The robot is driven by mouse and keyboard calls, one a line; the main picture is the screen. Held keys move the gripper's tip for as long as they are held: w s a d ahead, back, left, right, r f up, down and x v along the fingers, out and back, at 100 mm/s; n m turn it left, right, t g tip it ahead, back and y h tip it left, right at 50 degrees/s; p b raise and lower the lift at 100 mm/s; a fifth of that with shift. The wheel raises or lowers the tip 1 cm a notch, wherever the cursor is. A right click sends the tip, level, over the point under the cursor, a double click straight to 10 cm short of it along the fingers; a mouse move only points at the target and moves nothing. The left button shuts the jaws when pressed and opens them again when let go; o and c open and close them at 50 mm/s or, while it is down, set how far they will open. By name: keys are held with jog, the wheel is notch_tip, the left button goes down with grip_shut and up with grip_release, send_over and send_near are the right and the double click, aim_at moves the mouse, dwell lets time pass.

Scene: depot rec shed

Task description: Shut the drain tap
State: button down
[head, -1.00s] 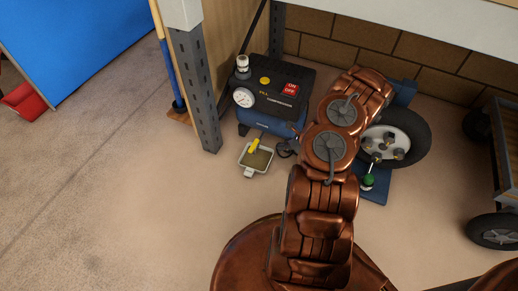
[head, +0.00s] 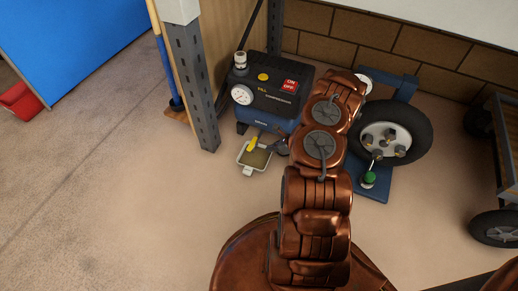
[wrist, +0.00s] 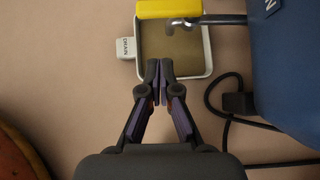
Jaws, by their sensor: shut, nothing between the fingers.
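The drain tap's yellow lever (head: 252,145) sticks out low at the front of the blue and black compressor (head: 268,98), above a small tray. In the wrist view the lever (wrist: 170,8) lies across the top edge, roughly in line with the grey pipe (wrist: 225,19), with a metal spout beside it. The lever is partly cut off there. The shallow tray (wrist: 208,48) with a DRAIN tag sits on the floor under it. My gripper (wrist: 160,68) is shut and empty, its tips over the tray's near rim, apart from the lever. In the head view my arm partly hides it.
A grey shelf post (head: 193,90) stands left of the compressor. A wheel (head: 390,140) and a green-knobbed part (head: 369,178) on a blue base stand right of my arm. A black cable (wrist: 215,105) runs beside the tray.

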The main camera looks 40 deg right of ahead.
aim_at(252, 145)
jog(key=w+a+f+b, duration=0.2)
jog(key=w+a, duration=0.1)
jog(key=w, duration=0.2)
